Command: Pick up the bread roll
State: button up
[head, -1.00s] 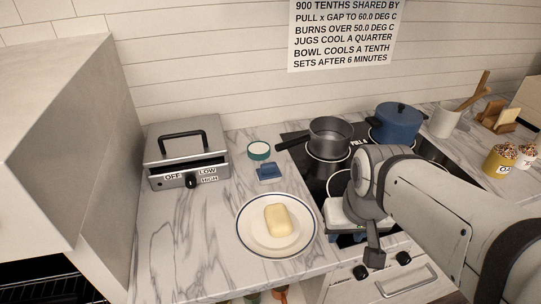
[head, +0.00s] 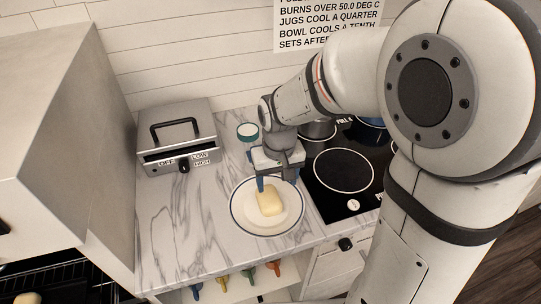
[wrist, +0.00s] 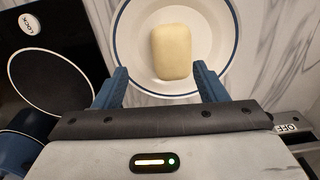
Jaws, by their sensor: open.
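The bread roll (head: 269,201) is pale yellow and block-shaped, with rounded edges. It lies on a white plate with a blue rim (head: 240,222) on the marble counter. In the wrist view the roll (wrist: 171,52) shows beyond the fingertips, between their lines, on the plate (wrist: 129,52). My gripper (head: 277,183) is open and empty, at the plate's far side, with its blue fingers pointing down. In the wrist view the two fingers of my gripper (wrist: 162,76) stand wide apart, wider than the roll. I cannot tell the exact height of the fingertips above the plate.
A grey press-type grill (head: 177,140) stands at the back left of the counter. A green-rimmed cup (head: 247,131) is behind my gripper. The black hob (head: 345,172) with pots is to the right. Bare counter (head: 190,225) lies left of the plate.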

aim_at(269, 194)
jog(key=shift+w+a+f, duration=0.25)
jog(key=shift+a+f, duration=0.05)
jog(key=shift+a, duration=0.15)
jog(key=shift+w+a+f, duration=0.2)
jog(key=shift+a+f, duration=0.05)
jog(key=shift+a, duration=0.2)
jog(key=shift+a+f+p, duration=0.1)
jog(key=shift+f+p, duration=0.2)
jog(key=shift+f, duration=0.05)
jog(key=f, duration=0.4)
jog(key=f+p, duration=0.1)
jog(key=f, duration=0.2)
jog(key=shift+w+f, duration=0.1)
jog(key=shift+w, duration=0.15)
jog(key=c, duration=0.7)
